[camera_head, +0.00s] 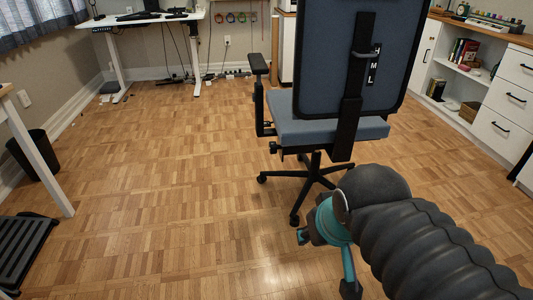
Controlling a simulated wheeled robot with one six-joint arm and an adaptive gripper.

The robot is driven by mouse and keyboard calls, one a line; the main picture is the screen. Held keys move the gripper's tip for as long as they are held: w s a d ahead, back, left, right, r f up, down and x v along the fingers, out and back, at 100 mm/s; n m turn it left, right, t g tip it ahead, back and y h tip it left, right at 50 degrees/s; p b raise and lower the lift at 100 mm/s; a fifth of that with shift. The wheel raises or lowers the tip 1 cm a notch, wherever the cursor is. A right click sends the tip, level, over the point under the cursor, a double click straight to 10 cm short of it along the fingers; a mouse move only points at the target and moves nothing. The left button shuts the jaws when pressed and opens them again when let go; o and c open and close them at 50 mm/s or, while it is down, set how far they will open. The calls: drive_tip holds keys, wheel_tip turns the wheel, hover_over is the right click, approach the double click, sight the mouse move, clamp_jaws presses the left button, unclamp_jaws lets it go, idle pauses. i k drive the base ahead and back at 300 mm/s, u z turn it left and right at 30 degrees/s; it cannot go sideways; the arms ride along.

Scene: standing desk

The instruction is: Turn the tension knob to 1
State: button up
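A blue office chair (325,128) with a black frame stands right of centre, its back toward me. A small black knob-like part (273,147) sticks out at the left under the seat; I cannot tell whether it is the tension knob, and no number on it is readable. My gripper (326,262) is low in the picture, in front of the chair and to the right of centre. Its two teal fingers with dark tips are spread apart with nothing seen between them. My dark ribbed arm hides part of the gripper and the floor behind it.
The parquet floor (150,190) is clear left of the chair. The chair's black star base spreads near my gripper. A white desk (150,17) stands at the back left, a black bin (32,152) at the left wall, and white cabinets (505,100) at the right.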

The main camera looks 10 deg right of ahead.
sight(273, 147)
drive_tip(key=u, duration=0.75)
drive_tip(key=i, duration=1.35)
drive_tip(key=z, duration=0.35)
